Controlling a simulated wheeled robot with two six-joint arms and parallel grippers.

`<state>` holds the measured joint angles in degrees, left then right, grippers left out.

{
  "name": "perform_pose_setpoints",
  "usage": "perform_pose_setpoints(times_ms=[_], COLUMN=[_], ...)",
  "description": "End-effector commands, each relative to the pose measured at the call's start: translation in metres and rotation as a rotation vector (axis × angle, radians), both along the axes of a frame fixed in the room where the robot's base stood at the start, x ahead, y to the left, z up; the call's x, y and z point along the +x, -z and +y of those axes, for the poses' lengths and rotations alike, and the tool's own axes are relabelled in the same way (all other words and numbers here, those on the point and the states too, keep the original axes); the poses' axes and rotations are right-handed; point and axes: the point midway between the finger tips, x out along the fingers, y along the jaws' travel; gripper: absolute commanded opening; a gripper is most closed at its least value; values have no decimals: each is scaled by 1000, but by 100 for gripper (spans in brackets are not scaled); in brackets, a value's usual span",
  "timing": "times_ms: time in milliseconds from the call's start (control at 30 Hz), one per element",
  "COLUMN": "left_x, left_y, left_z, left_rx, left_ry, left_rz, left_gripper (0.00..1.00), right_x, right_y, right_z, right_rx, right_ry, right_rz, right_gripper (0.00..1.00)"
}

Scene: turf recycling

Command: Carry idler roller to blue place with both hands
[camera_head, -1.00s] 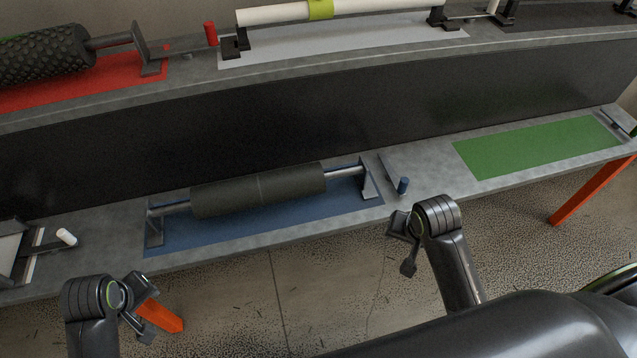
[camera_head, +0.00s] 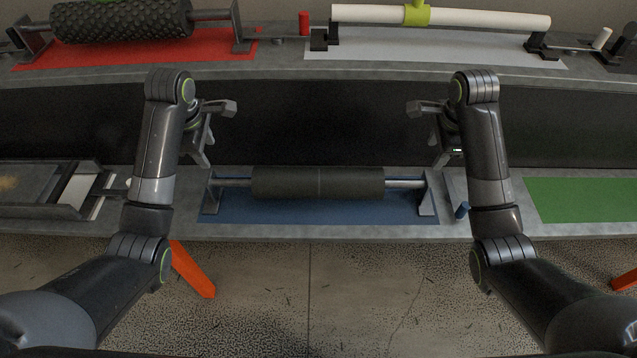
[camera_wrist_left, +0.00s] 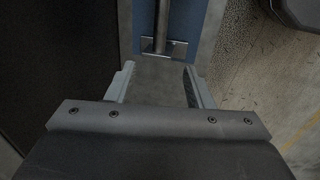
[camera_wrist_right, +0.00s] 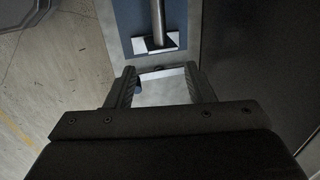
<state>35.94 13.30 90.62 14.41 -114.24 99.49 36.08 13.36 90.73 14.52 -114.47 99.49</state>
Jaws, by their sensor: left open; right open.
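A smooth dark grey roller (camera_head: 318,183) lies level on the blue place (camera_head: 320,212) on the lower shelf. Its metal shaft ends rest on a left bracket (camera_head: 211,195) and a right bracket (camera_head: 427,199). My left gripper (camera_head: 216,134) is open and empty above the left end. My right gripper (camera_head: 428,134) is open and empty above the right end. The left wrist view shows a shaft end (camera_wrist_left: 167,20) and bracket beyond the open fingers; the right wrist view shows the other shaft end (camera_wrist_right: 157,20) likewise. Neither gripper touches the roller.
On the upper shelf, a knobby black roller (camera_head: 120,20) is over the red place (camera_head: 130,60), and a white tube (camera_head: 480,18) with a yellow-green clamp is over the white place (camera_head: 430,48). A bare green place (camera_head: 585,200) and a blue peg (camera_head: 461,210) are at right.

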Motion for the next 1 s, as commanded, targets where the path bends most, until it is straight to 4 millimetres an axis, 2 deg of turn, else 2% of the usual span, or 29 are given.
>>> perform_pose_setpoints(times_ms=[167,267,367,800,1000], left_x=[0,2,4,21,27], left_y=[3,11,26,111,142], left_z=[0,0,0,0,0], left_rx=[0,-1,-1,0,1], left_ry=[1,2,2,3,3], left_rz=[1,2,3,4,2], left_gripper=[47,47,47,47,47], right_x=[0,1,4,21,27], right_y=[3,12,26,110,142], right_z=[0,0,0,0,0], right_rx=[0,1,1,1,-1], right_ry=[-1,-1,-2,-2,-3], right_rz=[1,2,4,4,2], right_gripper=[48,48,48,48,48])
